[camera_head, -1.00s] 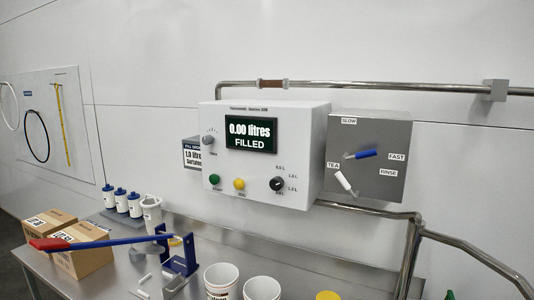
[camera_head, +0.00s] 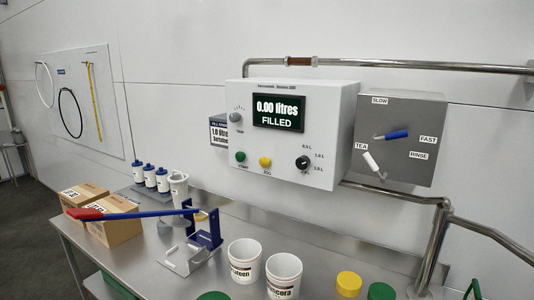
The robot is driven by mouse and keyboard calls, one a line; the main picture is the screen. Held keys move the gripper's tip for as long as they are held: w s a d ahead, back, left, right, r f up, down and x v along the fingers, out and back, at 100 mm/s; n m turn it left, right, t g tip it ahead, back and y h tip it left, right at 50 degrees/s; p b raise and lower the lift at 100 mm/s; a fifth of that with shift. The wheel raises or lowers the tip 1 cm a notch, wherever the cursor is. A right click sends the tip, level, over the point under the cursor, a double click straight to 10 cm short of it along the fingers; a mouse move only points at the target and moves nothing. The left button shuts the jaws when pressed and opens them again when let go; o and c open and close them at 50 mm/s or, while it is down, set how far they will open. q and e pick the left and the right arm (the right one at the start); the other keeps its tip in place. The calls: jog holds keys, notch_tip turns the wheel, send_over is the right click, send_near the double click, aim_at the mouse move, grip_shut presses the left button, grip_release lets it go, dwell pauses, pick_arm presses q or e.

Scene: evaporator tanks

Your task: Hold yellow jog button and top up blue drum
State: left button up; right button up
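A white control box (camera_head: 301,133) hangs on the wall. Below the display are a green button (camera_head: 240,156), the yellow jog button (camera_head: 265,162) and a black selector knob (camera_head: 303,162). A grey box (camera_head: 400,120) to its right carries a blue-handled lever (camera_head: 392,135) near SLOW and FAST and a white-handled lever (camera_head: 371,162) near TEA and RINSE. I see no blue drum that I can identify. Neither of my grippers is in view.
Steel pipes (camera_head: 430,245) run down at the right.

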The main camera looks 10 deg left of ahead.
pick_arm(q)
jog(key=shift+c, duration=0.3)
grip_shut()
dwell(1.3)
